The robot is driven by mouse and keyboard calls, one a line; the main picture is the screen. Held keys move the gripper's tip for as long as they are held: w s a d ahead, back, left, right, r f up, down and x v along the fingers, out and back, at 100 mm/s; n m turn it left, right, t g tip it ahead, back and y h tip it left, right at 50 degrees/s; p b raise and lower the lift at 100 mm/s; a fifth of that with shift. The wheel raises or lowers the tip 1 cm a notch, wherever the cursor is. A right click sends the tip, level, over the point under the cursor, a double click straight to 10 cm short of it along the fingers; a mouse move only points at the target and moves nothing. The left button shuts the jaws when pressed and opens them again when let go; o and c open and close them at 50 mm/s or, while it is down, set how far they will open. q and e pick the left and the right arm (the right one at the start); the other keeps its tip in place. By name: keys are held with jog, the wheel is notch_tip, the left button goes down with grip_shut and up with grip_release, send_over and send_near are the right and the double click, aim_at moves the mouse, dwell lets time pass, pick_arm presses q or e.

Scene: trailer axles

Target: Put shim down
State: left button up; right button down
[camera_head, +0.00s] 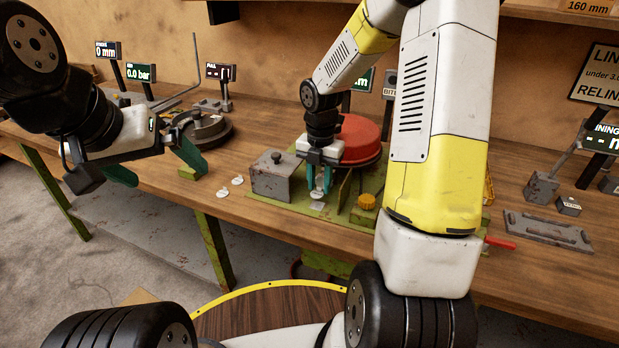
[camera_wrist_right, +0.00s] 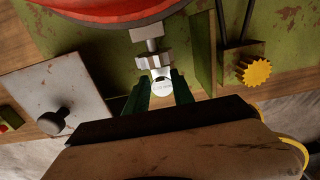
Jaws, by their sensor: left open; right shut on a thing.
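My right gripper (camera_head: 319,190) points down over the green fixture plate, beside the red drum. It is shut on a small white shim (camera_wrist_right: 161,85), seen between the green fingertips in the right wrist view, close to a grey metal stem and block. The shim's white edge also shows below the fingertips in the head view (camera_head: 317,206). I cannot tell whether it touches the plate. Two other white shim-like pieces (camera_head: 222,192) (camera_head: 237,180) lie on the bench to the left. My left gripper (camera_head: 155,168) is open and empty near the bench's left part.
A grey box with a knob (camera_head: 274,177) stands left of the right gripper. The red drum (camera_head: 360,138) is behind it, and a yellow knob (camera_head: 367,201) is to its right. A grey plate (camera_head: 548,231) lies on the right bench. My right arm hides part of the fixture.

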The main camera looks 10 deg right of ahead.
aim_at(320, 191)
jog(key=shift+f, duration=1.8)
jog(key=shift+f, duration=0.15)
jog(key=c, duration=1.1)
grip_release()
